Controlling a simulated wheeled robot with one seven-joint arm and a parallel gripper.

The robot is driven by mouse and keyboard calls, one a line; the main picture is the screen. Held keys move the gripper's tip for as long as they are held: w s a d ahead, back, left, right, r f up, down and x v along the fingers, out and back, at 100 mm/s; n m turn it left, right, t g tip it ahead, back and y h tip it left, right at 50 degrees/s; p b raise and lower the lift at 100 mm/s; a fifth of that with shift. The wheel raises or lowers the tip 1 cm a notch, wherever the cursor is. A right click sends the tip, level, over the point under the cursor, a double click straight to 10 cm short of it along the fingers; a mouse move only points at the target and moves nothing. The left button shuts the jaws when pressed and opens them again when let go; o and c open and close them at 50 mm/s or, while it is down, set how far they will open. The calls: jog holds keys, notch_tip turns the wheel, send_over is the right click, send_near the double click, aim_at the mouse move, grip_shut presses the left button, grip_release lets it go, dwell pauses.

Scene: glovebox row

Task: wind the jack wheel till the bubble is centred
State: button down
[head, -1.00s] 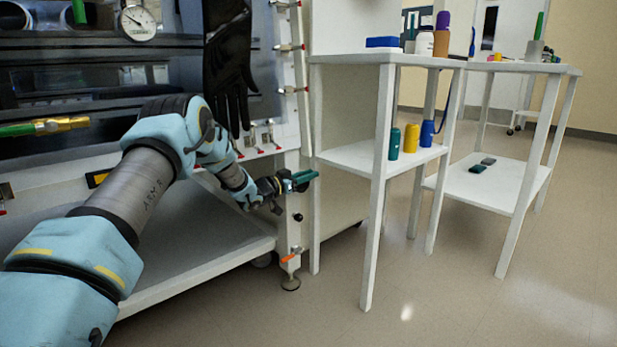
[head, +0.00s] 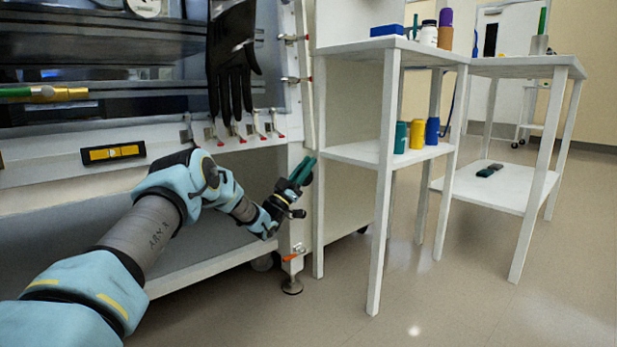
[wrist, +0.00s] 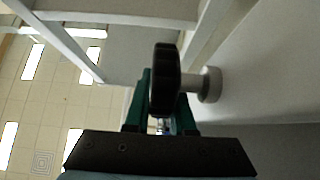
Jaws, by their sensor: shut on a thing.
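My gripper (head: 302,171) has teal fingers and is at the right-hand corner post of the glovebox stand. In the wrist view the black jack wheel (wrist: 165,78) stands edge-on between the fingers, which are shut on it. A pale grey hub (wrist: 210,84) joins the wheel to the white surface at right. In the head view the wheel is mostly hidden by the fingers. The yellow spirit level (head: 113,153) is fixed on the white front rail, left of my arm. Its bubble is too small to make out.
A black glove (head: 232,65) hangs above my arm, with several red-tipped clamps below it. An orange-handled part (head: 295,254) and a levelling foot (head: 291,286) are below my gripper. A white shelf unit (head: 378,200) stands close at right. The floor in front is clear.

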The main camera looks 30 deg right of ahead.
jog(key=shift+a+f+h+b, duration=0.2)
jog(key=shift+h+b, duration=0.2)
jog(key=shift+b, duration=0.2)
jog(key=shift+r, duration=0.15)
jog(key=c, duration=1)
grip_release()
jog(key=shift+c, duration=0.2)
jog(key=p+v, duration=0.4)
jog(key=v, duration=0.7)
jog(key=shift+o, duration=0.4)
jog(key=shift+d, duration=0.15)
